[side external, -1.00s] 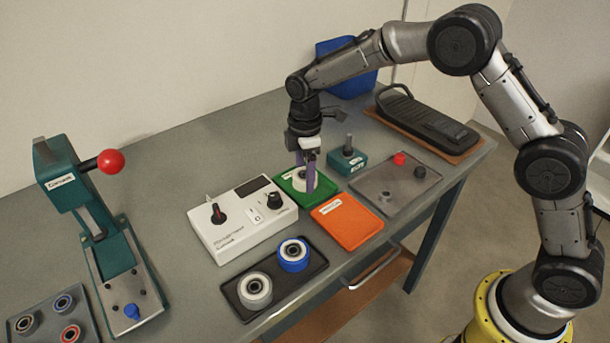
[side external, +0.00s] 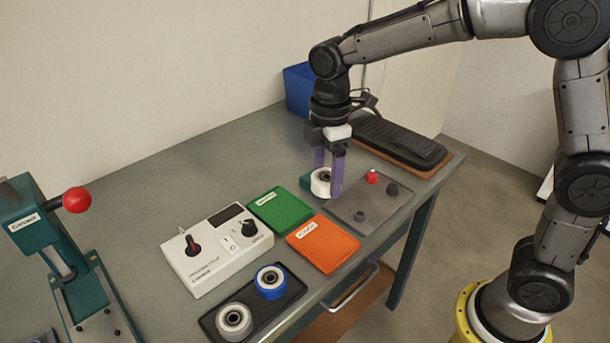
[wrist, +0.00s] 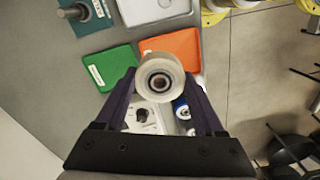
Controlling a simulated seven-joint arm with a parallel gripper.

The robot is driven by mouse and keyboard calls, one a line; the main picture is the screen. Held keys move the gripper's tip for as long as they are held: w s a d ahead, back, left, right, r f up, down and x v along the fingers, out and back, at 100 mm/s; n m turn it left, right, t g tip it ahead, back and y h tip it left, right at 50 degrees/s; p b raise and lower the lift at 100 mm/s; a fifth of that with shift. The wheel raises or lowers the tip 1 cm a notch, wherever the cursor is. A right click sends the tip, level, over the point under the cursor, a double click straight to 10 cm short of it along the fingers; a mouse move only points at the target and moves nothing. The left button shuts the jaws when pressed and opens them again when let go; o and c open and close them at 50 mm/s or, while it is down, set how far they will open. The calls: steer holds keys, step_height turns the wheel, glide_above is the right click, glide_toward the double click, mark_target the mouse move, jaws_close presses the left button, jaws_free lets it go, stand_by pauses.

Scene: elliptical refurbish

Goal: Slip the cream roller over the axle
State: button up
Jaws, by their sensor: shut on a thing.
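The cream roller (side external: 319,183), a pale ring with a dark bearing centre, is between the two purple fingers of my gripper (side external: 329,184), which is shut on it. The axle is a grey upright pin on a teal block (side external: 305,183). In the side view the roller and fingers hide the pin and most of the block. In the wrist view the axle (wrist: 74,12) is at the upper left, apart from the roller.
A green pad (side external: 277,208) and an orange pad (side external: 322,244) lie in front. A grey plate (side external: 372,212) with a red button is to the right. A white control box (side external: 213,255) and a black tray (side external: 205,322) with two rollers stand to the left.

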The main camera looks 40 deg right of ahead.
steer(key=shift+s+d+r, duration=0.2)
steer(key=shift+s+r, duration=0.15)
steer(key=shift+s, duration=0.4)
steer(key=w+d, duration=0.3)
steer(key=w, duration=0.1)
steer(key=w+d, duration=0.3)
steer(key=w, duration=0.1)
steer(key=w+d+f, duration=0.1)
steer(key=w+d, duration=0.2)
steer(key=w, duration=0.2)
steer(key=shift+d+f, duration=0.1)
steer(key=shift+d, duration=0.3)
steer(key=shift+d+f, duration=0.2)
steer(key=shift+f, duration=2.75)
steer(key=shift+f, duration=0.6)
steer(key=o, duration=1.2)
